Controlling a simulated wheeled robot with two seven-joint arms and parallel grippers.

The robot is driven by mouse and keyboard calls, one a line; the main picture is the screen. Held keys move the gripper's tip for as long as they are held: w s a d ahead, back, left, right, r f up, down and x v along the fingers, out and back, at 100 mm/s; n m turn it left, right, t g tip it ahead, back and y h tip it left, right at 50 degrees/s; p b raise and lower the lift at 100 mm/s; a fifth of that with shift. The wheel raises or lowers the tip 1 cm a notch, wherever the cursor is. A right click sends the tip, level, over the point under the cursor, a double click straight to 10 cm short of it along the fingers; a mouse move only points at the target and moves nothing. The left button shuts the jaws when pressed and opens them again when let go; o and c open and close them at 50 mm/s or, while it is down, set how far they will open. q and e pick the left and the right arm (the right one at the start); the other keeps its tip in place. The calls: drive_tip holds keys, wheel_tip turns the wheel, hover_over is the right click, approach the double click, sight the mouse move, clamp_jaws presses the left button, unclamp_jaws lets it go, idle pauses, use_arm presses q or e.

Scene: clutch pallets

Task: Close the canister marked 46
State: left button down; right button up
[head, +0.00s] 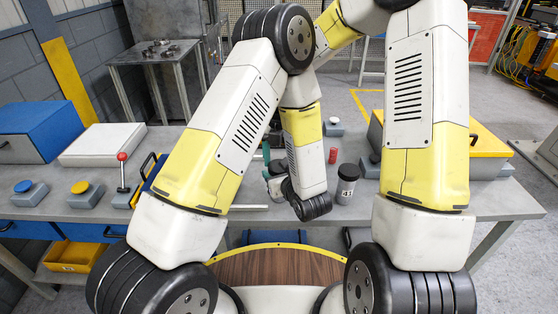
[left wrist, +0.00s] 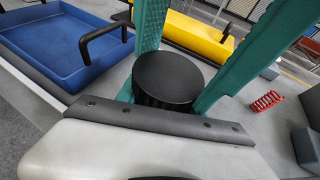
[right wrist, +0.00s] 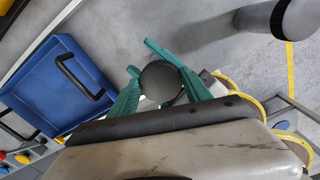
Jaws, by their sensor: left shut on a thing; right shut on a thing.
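In the head view a canister (head: 276,184) stands on the bench, partly behind my left forearm, with its label hidden. My left gripper is shut around a black, ribbed, round-topped body, which looks like this canister (left wrist: 168,75), between teal fingers in the left wrist view. My right gripper (head: 266,153) is mostly hidden behind my left arm, with teal showing near the canister. In the right wrist view its fingers are shut on a round black lid (right wrist: 162,80). I cannot tell whether lid and canister touch. The number 46 is not visible.
Another dark canister (head: 347,184), its label seeming to read 43, stands to the right. A red spring (head: 333,156) is behind it. A blue tray (left wrist: 75,40) with a black handle lies to the left. Push buttons (head: 80,188) and a red-knobbed lever (head: 122,170) are further left.

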drive_tip(key=shift+s+r, duration=0.25)
drive_tip(key=shift+r, duration=0.1)
idle(1.0)
drive_tip(key=shift+w+f, duration=0.1)
drive_tip(key=shift+f, duration=0.65)
drive_tip(key=shift+d+f, duration=0.15)
idle(0.5)
drive_tip(key=shift+w+r, duration=0.15)
drive_tip(key=shift+r, duration=0.35)
drive_tip(key=shift+r, duration=0.5)
idle(0.7)
